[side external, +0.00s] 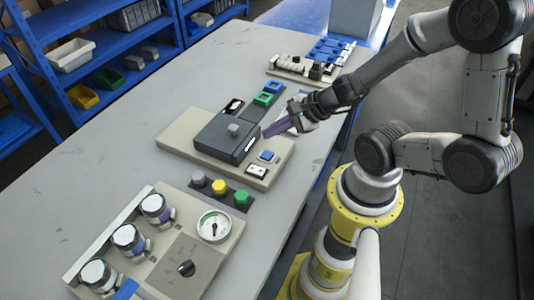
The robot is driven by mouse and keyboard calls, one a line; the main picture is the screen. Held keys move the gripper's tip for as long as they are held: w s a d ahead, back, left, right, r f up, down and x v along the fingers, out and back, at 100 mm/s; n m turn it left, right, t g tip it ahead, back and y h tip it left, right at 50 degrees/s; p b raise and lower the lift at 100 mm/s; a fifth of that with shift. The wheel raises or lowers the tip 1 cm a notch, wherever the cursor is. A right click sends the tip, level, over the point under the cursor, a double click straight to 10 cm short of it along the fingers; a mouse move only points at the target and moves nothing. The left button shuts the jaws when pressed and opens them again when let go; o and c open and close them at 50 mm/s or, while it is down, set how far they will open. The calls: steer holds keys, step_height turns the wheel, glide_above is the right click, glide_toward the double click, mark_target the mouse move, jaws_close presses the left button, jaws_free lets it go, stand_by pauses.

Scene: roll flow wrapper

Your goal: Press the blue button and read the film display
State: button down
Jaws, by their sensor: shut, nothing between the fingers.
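The blue button (266,156) sits in a pale square housing on the right part of a beige base plate (178,141). A dark grey box (215,138) with a grey knob on top stands on the same plate, left of the button. A small black-and-white panel (256,170) lies just in front of the button; I cannot read it or tell whether it is the film display. My gripper (268,132) is shut and empty, slanting down from the right. Its fingertips appear above and behind the button, near the box's right side, apart from the button.
In front stands a beige panel with a dial gauge (214,226), a black knob (186,268) and several round silver-topped parts. Grey, yellow and green knobs (219,187) lie between the plates. Green and blue blocks (264,98) are behind. The table's left side is clear.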

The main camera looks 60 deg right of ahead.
mark_target(272, 155)
steer(key=shift+f, duration=2.2)
steer(key=shift+f, duration=0.15)
stand_by(0.3)
steer(key=shift+f, duration=0.25)
steer(key=shift+f, duration=0.45)
stand_by(0.9)
steer(key=shift+r, duration=0.85)
steer(key=shift+r, duration=2.5)
